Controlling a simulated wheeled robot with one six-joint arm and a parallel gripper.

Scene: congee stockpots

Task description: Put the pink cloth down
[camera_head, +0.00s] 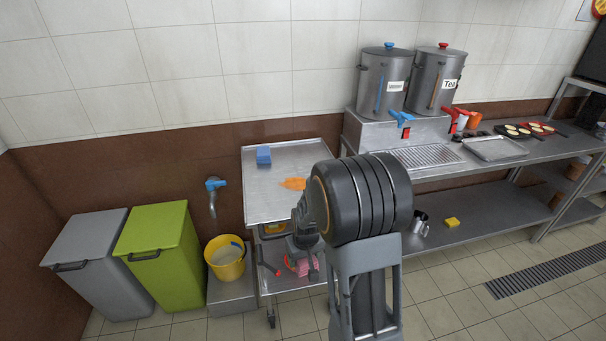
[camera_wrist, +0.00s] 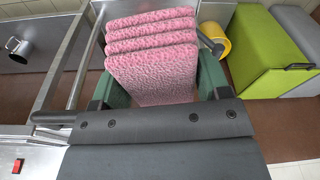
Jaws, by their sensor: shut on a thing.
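The pink cloth (camera_wrist: 150,52) is folded in layers and sits between the green fingers of my gripper (camera_wrist: 157,88) in the wrist view. My gripper is shut on it. In the head view the pink cloth (camera_head: 303,267) shows only in part, low in front of the steel cart (camera_head: 253,207). My own arm hides much of it and of my gripper there. I cannot tell whether the cloth touches anything below.
A blue sponge (camera_head: 264,155) and an orange cloth (camera_head: 293,184) lie on the cart top. A yellow bucket (camera_head: 225,259), a green bin (camera_head: 161,258) and a grey bin (camera_head: 97,263) stand left. A steel counter (camera_head: 540,153) with urns is right.

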